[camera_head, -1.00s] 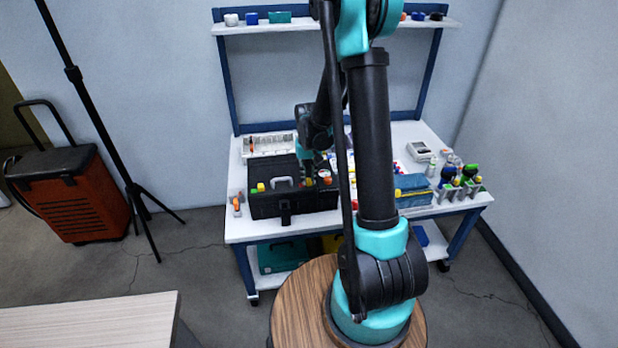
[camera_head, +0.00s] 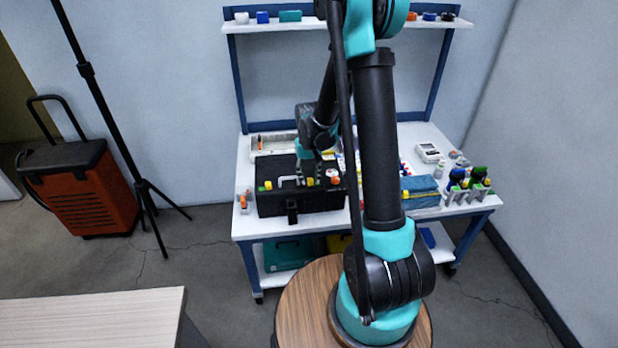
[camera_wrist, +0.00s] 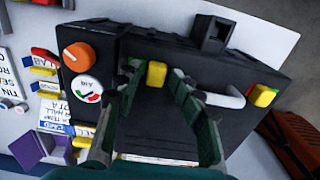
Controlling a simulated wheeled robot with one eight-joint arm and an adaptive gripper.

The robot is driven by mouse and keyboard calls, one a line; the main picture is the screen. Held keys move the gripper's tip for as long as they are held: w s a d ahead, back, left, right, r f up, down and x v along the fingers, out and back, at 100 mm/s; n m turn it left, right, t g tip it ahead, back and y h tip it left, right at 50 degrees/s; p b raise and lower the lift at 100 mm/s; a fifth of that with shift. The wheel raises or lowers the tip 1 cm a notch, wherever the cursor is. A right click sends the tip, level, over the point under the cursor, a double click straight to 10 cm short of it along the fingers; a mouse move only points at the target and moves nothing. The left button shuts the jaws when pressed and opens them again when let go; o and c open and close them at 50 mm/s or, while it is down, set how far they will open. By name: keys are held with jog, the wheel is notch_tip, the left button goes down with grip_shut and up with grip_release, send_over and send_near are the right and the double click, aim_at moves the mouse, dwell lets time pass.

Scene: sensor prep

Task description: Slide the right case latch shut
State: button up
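The black case (camera_head: 300,200) sits on the white workbench, and its dark top fills the middle of the wrist view (camera_wrist: 160,115). The right latch is a yellow block (camera_wrist: 156,73) beside the orange knob; it also shows in the head view (camera_head: 310,182). The left latch, also yellow (camera_wrist: 262,95), lies past the grey handle (camera_wrist: 222,98). My gripper (camera_wrist: 153,80) is open, its green fingers on either side of the right latch. I cannot tell whether either finger touches it. The fingertips are small and partly hidden in the head view.
An orange knob (camera_wrist: 79,57) and a round white dial (camera_wrist: 86,88) sit on the case close to the fingers. Coloured blocks and printed labels lie beside it. A blue box (camera_head: 421,190) and a bottle rack (camera_head: 468,190) stand right on the bench (camera_head: 243,226).

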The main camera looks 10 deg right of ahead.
aim_at(309, 180)
jog(key=shift+r, duration=4)
jog(key=shift+s, duration=0.1)
jog(key=s+d+t, duration=0.2)
jog(key=s+d, duration=0.1)
jog(key=s, duration=0.8)
jog(key=s+d+t, duration=0.2)
jog(key=s+d, duration=0.2)
jog(key=s, duration=0.6)
jog(key=shift+s+r, duration=0.4)
jog(key=shift+r, duration=0.05)
jog(key=shift+d, duration=0.1)
